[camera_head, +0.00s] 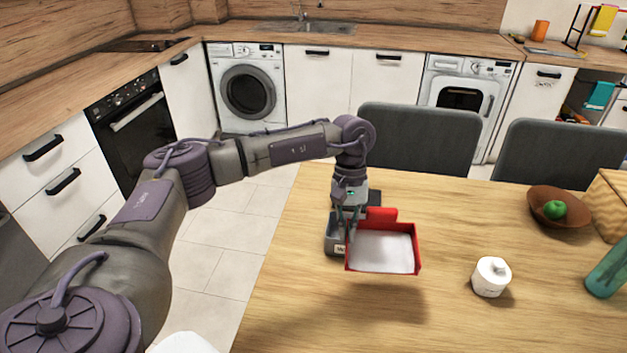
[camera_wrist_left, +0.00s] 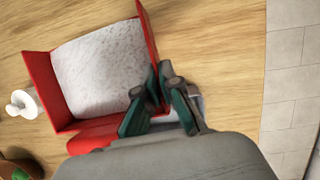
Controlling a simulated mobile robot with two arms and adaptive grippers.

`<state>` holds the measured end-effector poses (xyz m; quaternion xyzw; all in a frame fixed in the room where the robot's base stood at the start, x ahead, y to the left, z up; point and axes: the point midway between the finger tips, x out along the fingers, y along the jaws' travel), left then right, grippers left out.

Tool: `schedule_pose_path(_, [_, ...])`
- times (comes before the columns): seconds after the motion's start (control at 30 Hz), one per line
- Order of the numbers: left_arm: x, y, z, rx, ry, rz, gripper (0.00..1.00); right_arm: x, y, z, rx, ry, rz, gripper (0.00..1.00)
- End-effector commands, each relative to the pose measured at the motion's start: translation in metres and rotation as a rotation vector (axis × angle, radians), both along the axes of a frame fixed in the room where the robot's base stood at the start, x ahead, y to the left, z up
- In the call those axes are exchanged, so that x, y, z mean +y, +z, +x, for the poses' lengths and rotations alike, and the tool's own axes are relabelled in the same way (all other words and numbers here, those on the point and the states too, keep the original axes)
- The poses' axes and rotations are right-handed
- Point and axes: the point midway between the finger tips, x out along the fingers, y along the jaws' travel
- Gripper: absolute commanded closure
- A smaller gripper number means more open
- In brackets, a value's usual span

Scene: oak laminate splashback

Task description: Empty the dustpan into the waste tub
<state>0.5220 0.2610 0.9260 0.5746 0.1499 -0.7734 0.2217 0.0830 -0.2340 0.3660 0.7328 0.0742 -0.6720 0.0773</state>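The red dustpan (camera_head: 411,243) is above the wooden table, with its shadow on the tabletop below. Its inside shows a pale, speckled layer (camera_head: 383,252), which also fills much of the pan in the left wrist view (camera_wrist_left: 100,68). I cannot tell whether that layer is loose debris or the pan's floor. My left gripper (camera_head: 348,217) is closed around the pan's side wall, with the fingertips close together on the red edge in the left wrist view (camera_wrist_left: 160,82). My right gripper is not in view.
Farther right are a brown bowl (camera_head: 571,220) with a green apple (camera_head: 554,209), a teal bottle (camera_head: 608,268) and a wooden box (camera_head: 612,208). Two grey chairs line the far edge. The front tabletop is clear.

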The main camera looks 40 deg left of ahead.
Motion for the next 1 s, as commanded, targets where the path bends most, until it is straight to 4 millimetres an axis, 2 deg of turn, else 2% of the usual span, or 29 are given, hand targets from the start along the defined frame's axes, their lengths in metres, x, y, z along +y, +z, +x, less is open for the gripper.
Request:
schedule_pose_path(0.03, [0.016,0.004,0.015,-0.006,0.076,0.002,1.0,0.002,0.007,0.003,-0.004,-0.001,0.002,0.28])
schedule_pose_path(0.1, [0.039,0.004,0.033,-0.017,0.175,0.007,1.0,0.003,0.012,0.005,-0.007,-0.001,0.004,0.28])
schedule_pose_path(0.2, [0.073,0.004,0.053,-0.029,0.313,0.015,1.0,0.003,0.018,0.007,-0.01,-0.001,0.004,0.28])
schedule_pose_path(0.4, [0.132,-0.001,0.072,-0.035,0.531,0.033,1.0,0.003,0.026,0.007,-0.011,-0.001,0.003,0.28])
schedule_pose_path(0.5, [0.151,-0.003,0.075,-0.034,0.597,0.041,1.0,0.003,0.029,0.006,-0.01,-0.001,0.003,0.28])
schedule_pose_path(0.7, [0.165,-0.006,0.076,-0.038,0.646,0.054,1.0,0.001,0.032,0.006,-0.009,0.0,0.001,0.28])
schedule_pose_path(1.0, [0.163,-0.017,0.075,-0.107,0.642,0.137,1.0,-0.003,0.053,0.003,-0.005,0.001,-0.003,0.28])
